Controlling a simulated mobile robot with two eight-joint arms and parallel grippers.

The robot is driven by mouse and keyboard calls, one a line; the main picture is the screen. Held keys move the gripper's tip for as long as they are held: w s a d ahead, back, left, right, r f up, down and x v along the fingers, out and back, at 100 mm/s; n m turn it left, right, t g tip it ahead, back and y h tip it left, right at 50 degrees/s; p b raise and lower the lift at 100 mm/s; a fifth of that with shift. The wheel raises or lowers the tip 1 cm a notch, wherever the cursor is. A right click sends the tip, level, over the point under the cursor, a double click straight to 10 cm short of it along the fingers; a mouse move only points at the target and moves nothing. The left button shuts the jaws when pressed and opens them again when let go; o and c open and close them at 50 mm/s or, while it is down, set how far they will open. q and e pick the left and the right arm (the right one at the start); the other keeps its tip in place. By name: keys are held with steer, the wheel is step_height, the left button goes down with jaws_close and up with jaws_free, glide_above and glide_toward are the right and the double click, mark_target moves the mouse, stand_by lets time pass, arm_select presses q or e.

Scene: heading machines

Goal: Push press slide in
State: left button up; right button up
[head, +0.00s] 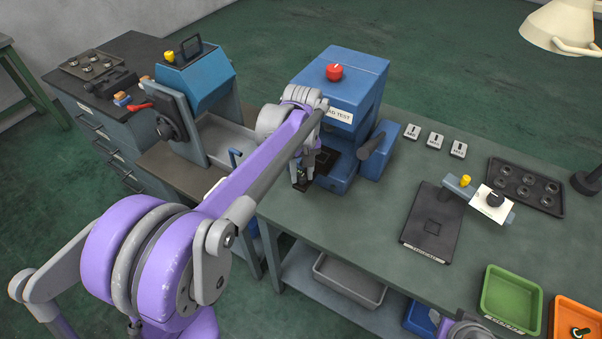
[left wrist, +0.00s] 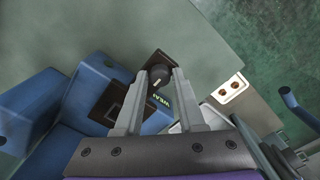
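The blue press (head: 345,85) with a red knob on top stands at the back of the green bench. A dark plate (head: 325,160) lies in its opening, partly hidden by my arm. My left gripper (head: 303,180) is at the press's front. In the left wrist view, my left gripper (left wrist: 160,76) points down with its fingers apart. A black round knob (left wrist: 157,75) on a dark slide plate (left wrist: 162,60) shows between the fingertips; I cannot tell whether they touch it. A dark square recess (left wrist: 108,101) is in the blue base beside them.
A blue-topped machine (head: 195,75) stands left of the press. A black plate fixture (head: 432,230), a dark tray (head: 524,185), a green bin (head: 511,298) and an orange bin (head: 575,318) are on the right. The bench between press and fixture is mostly clear.

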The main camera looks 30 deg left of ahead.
arm_select(q)
steer(key=o, duration=0.3)
steer(key=shift+w, duration=0.1)
step_height(320, 180, up, 11)
stand_by(0.4)
steer(key=shift+f, duration=0.1)
